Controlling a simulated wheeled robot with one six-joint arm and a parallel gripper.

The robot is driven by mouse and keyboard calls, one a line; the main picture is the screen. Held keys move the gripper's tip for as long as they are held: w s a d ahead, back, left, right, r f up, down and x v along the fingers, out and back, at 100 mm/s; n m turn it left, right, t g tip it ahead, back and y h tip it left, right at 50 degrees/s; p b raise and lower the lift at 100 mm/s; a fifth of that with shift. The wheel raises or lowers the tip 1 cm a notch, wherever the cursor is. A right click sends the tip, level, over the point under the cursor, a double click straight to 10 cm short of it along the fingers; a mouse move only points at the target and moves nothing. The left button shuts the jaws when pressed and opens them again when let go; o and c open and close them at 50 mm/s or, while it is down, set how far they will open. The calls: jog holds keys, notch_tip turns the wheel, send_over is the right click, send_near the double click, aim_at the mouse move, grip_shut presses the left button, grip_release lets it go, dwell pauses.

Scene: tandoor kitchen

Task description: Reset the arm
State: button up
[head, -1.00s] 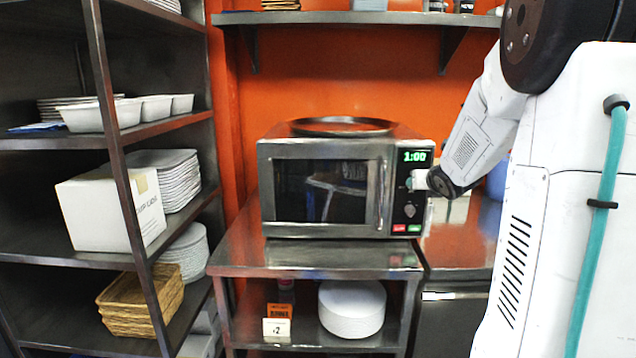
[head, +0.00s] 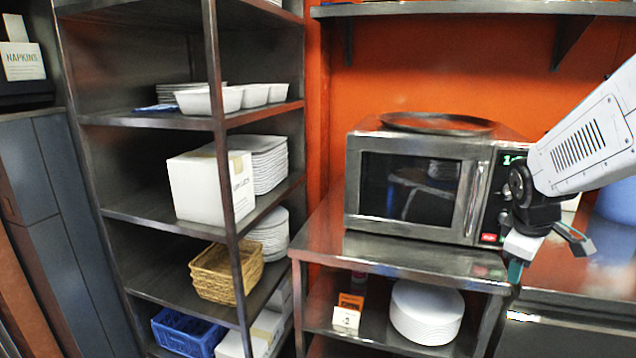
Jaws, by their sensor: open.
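My arm reaches in from the right edge of the head view. My gripper (head: 549,258) is at its end, in front of the right side of the microwave (head: 352,190). Its two fingers are spread apart and point downward, with nothing seen between them. The gripper and wrist hide part of the microwave's control panel. The microwave's door is shut, and a round dark tray (head: 438,124) lies on top of it.
The microwave stands on a steel table (head: 385,255) with stacked white plates (head: 427,312) below. To the left is a steel shelf rack (head: 140,210) with a white box (head: 208,187), baskets (head: 225,270) and a blue crate (head: 186,334). A wall shelf (head: 470,9) runs above.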

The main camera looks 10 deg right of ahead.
jog(key=s+a+r+m+y, duration=0.1)
jog(key=s+a, duration=0.3)
jog(key=a, duration=0.4)
jog(key=s+a+r+m+y, duration=0.1)
jog(key=s+a+m, duration=0.1)
jog(key=s+a, duration=0.3)
jog(key=s+a+r+m+g+y, duration=0.1)
jog(key=s+a, duration=0.4)
jog(key=a, duration=0.7)
jog(key=shift+s+a+r+m+y, duration=0.2)
jog(key=shift+r+m+y, duration=0.3)
